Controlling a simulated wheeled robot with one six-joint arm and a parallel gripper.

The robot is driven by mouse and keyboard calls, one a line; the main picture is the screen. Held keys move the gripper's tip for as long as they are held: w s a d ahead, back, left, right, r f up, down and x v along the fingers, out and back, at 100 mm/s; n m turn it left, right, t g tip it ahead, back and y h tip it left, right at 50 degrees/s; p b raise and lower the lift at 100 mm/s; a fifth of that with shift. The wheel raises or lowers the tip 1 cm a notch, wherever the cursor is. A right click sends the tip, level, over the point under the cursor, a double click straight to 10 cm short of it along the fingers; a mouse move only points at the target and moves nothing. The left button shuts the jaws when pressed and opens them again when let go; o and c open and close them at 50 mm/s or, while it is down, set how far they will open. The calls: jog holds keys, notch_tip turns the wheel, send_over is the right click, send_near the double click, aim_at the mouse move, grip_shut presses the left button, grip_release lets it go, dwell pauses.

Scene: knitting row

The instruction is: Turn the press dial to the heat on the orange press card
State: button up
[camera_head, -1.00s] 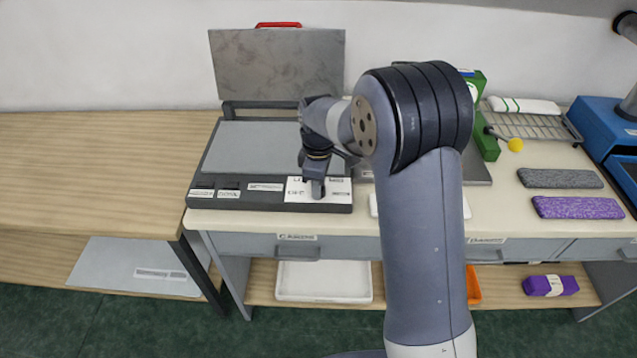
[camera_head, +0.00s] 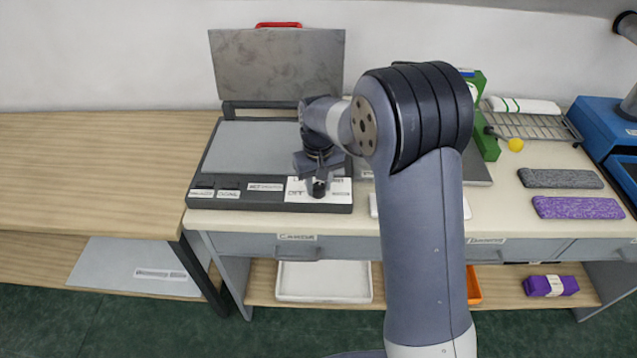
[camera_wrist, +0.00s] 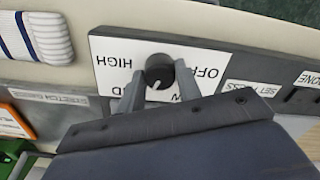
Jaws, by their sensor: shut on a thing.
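The press (camera_head: 262,150) stands open on the bench, its lid raised at the back. Its dial (camera_wrist: 159,68) is a dark round knob on a white label plate (camera_wrist: 106,66) with OFF and HIGH legible, upside down in the wrist view; other words are partly covered. My gripper (camera_wrist: 160,86) is shut on the dial, one finger on each side. In the head view my gripper (camera_head: 318,178) is at the press's front edge, over the plate. I cannot make out which mark the dial points to. An orange-edged white card (camera_wrist: 14,121) shows partly at the wrist view's left; its writing is unreadable.
More labels (camera_head: 265,187) run along the press front. A grey and a purple knitted piece (camera_head: 578,208) lie at the right, near a wire rack (camera_head: 535,126) and a blue machine (camera_head: 600,130). A bare wooden table (camera_head: 90,170) is at the left.

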aim_at(318, 186)
jog(key=m, duration=1.3)
jog(key=shift+m, duration=0.3)
dwell(0.4)
jog(key=o, duration=1)
jog(key=shift+c, duration=0.2)
notch_tip(318, 186, up, 11)
jog(key=shift+f, duration=0.1)
